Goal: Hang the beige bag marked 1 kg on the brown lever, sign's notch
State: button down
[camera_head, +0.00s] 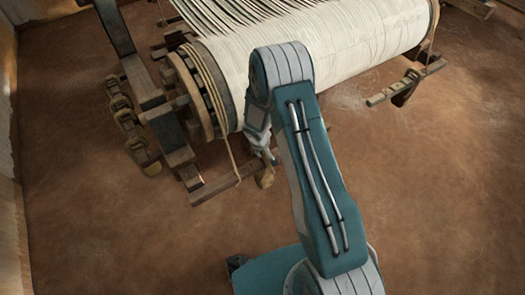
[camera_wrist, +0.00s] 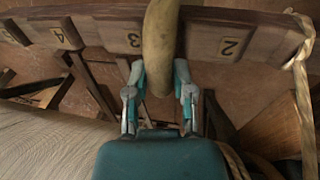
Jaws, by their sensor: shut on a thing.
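My gripper (camera_wrist: 160,88) is shut on a beige, rounded thing that looks like the bag (camera_wrist: 160,40); no 1 kg mark can be read. In the wrist view the bag covers part of the brown lever (camera_wrist: 95,32), between the plates marked 3 (camera_wrist: 134,40) and 2 (camera_wrist: 229,47). Whether it touches the lever or sits in a notch I cannot tell. In the head view the gripper (camera_head: 262,152) is mostly hidden by my arm, with the bag (camera_head: 266,177) below it near the right end of the lever (camera_head: 222,186).
A plate marked 4 (camera_wrist: 65,34) is farther left on the lever, and a cord (camera_wrist: 302,75) is at its right end. The warp roller (camera_head: 330,45) stands just behind. Several weights (camera_head: 128,122) hang at left. Another lever (camera_head: 400,88) is at right. Floor at right is clear.

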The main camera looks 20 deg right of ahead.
jog(key=shift+c, duration=2)
grip_release()
jog(key=shift+f, duration=0.15)
jog(key=shift+s, duration=0.1)
jog(key=v, duration=1.2)
